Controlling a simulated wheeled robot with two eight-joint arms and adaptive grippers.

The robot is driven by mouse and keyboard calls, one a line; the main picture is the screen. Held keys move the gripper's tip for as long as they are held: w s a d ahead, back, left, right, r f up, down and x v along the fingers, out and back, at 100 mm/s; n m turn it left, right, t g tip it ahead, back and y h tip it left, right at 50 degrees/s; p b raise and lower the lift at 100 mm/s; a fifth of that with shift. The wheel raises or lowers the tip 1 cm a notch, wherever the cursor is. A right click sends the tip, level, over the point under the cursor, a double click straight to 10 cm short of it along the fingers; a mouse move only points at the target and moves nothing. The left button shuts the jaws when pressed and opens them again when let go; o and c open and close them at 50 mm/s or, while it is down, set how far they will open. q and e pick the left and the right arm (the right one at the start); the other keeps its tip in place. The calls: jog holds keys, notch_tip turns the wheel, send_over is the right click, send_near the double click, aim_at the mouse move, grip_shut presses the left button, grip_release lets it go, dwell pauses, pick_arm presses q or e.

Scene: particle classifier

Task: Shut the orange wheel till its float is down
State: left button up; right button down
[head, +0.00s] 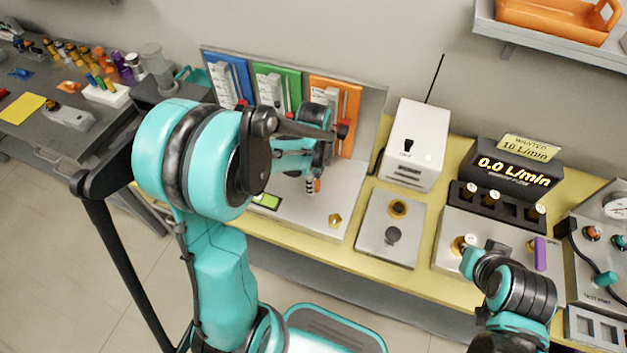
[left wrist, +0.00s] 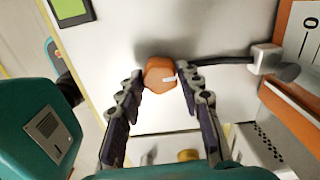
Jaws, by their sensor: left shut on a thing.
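The orange wheel (left wrist: 160,76) sits between the fingertips of my left gripper (left wrist: 160,72) in the left wrist view, and the jaws are closed on its sides. A pale mark shows on the wheel's face. In the head view my left gripper (head: 312,176) reaches down in front of the orange panel (head: 350,118), and its arm covers part of that panel. The white scale (head: 324,92) on the orange panel is partly visible; its float cannot be made out. My right gripper (head: 482,256) is by the plate with the purple handle; its jaws are unclear.
Blue (head: 228,80) and green (head: 274,85) panels stand left of the orange one. A display (head: 515,170) reads 0.0 L/min under a yellow sign. A white box (head: 413,145) and a plate with a brass fitting (head: 392,225) stand between.

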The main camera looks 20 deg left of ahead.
dwell(0.5)
pick_arm(q)
jog(key=o, duration=1.1)
jog(key=shift+o, duration=0.2)
notch_tip(320, 180, up, 12)
